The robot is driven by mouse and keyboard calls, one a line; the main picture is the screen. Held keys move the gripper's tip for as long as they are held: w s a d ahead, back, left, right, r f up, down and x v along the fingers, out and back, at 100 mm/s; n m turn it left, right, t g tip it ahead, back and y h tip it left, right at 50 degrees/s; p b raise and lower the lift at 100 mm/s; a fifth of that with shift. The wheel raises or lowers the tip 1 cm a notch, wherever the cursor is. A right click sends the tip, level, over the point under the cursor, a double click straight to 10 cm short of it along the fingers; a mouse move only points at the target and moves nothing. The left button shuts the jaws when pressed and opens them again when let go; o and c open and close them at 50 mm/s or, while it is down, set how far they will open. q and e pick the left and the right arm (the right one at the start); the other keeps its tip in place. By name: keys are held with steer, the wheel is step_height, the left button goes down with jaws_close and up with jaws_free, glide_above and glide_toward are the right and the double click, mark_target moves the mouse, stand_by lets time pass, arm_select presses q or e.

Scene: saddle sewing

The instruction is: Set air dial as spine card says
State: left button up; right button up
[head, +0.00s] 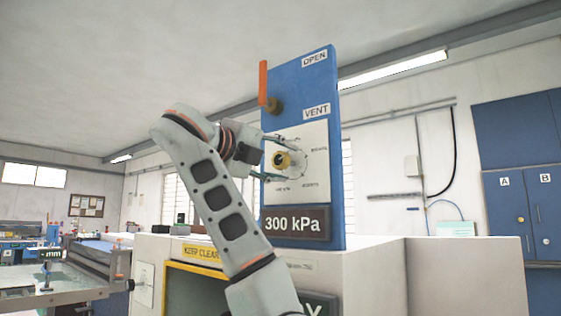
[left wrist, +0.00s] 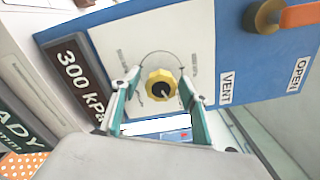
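The air dial is a yellow knob (head: 281,160) on a white dial plate on the blue panel (head: 325,215). The yellow knob also shows in the left wrist view (left wrist: 161,84), with a dark pointer or spindle at its middle. A dark readout (head: 296,224) below it says 300 kPa. My left gripper (left wrist: 160,79) is open, with one finger on each side of the knob and small gaps visible. In the head view my left gripper (head: 283,159) is at the dial. The small dial markings are unreadable. I see no spine card. My right gripper is not in view.
An orange lever (head: 263,83) sits above the dial, between OPEN and VENT labels. The panel stands on a pale cabinet (head: 375,270) with a yellow KEEP CLEAR sign (head: 201,252). Blue lockers (head: 520,210) marked A and B stand at right. A machine bench is at left.

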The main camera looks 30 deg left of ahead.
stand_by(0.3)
arm_select(q)
steer(key=s, duration=0.7)
steer(key=shift+s+a, duration=0.25)
steer(key=shift+a, duration=0.05)
stand_by(0.6)
